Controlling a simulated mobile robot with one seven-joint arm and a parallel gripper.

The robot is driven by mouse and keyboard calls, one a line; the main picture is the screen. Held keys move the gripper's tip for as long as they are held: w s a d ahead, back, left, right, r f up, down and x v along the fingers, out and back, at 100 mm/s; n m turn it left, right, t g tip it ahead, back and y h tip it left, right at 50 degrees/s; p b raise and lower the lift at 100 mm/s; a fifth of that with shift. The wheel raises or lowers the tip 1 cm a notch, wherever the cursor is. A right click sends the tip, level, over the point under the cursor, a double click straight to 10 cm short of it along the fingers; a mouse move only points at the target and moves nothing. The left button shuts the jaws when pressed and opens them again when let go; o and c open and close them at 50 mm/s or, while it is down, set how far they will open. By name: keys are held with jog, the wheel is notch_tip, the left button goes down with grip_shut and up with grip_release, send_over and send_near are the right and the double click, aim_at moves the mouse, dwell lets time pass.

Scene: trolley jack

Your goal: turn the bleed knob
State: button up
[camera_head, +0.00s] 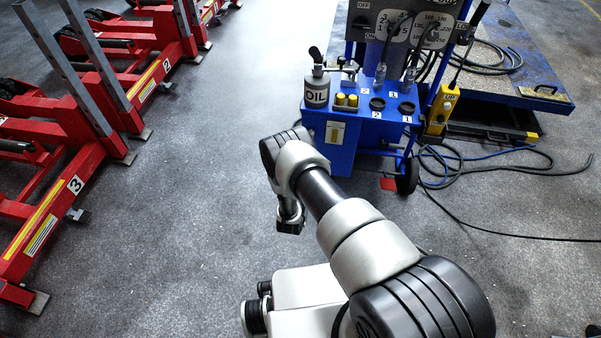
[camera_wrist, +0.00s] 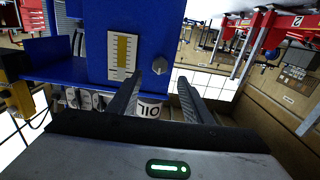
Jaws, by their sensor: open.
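A small grey knob (camera_wrist: 160,65), which I take for the bleed knob, sits on the front of the blue cabinet (camera_wrist: 100,20) in the wrist view, which is upside down. It lies just beyond and between my fingertips. My gripper (camera_wrist: 160,79) is open, with one dark finger on either side of the knob's line. No contact shows, and the remaining distance is hard to judge. In the head view the cabinet (camera_head: 330,159) stands beyond my arm. The knob cannot be made out there, and my gripper is not clearly visible.
A sight gauge (camera_wrist: 122,55) is beside the knob. The oil bottle (camera_head: 316,90) stands on the cabinet top. Red trolley jacks (camera_head: 60,215) line the left. Hoses and cables (camera_head: 470,160) lie on the floor at right. The floor between is clear.

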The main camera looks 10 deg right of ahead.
jog(key=p+v, duration=0.1)
jog(key=v, duration=0.8)
